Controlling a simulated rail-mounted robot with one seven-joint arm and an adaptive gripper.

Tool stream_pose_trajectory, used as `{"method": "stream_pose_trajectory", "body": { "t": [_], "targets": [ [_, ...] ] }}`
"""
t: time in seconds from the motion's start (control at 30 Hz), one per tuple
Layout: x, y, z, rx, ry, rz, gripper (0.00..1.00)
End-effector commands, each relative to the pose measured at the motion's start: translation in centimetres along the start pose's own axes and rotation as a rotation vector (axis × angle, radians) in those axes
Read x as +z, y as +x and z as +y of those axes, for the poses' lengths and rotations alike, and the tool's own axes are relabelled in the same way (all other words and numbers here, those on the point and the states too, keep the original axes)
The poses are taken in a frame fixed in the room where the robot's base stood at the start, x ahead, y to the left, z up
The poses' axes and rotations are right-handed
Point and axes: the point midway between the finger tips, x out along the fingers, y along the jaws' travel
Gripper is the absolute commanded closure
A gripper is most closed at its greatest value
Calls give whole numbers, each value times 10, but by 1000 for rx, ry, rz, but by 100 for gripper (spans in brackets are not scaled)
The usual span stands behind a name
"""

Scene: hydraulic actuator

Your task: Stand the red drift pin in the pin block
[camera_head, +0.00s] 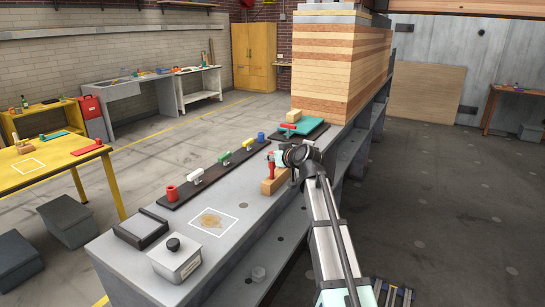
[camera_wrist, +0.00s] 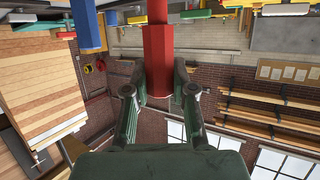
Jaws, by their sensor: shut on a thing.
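The red drift pin (camera_head: 271,169) stands upright at the wooden pin block (camera_head: 275,183) on the grey bench. My gripper (camera_head: 279,158) is at the pin, just above the block's far end. In the wrist view, my gripper (camera_wrist: 161,80) is shut on the red pin (camera_wrist: 157,45), which has a faceted, thicker end between the fingers. The pin's lower end is hidden, so I cannot tell whether it is in a hole of the block or only against its top.
A dark rail (camera_head: 215,172) with coloured pieces runs along the bench's left side. A white-outlined square (camera_head: 213,222), a dark-framed tray (camera_head: 141,229) and a grey box with a black knob (camera_head: 176,262) are in front.

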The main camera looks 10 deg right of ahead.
Motion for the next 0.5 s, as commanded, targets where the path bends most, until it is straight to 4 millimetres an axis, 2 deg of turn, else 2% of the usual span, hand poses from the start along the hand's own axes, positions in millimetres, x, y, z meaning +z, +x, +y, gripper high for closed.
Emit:
{"method": "stream_pose_trajectory", "body": {
  "t": [0.5],
  "targets": [
    [14, 5, 0, 0, 0, 1, 100]
  ]
}}
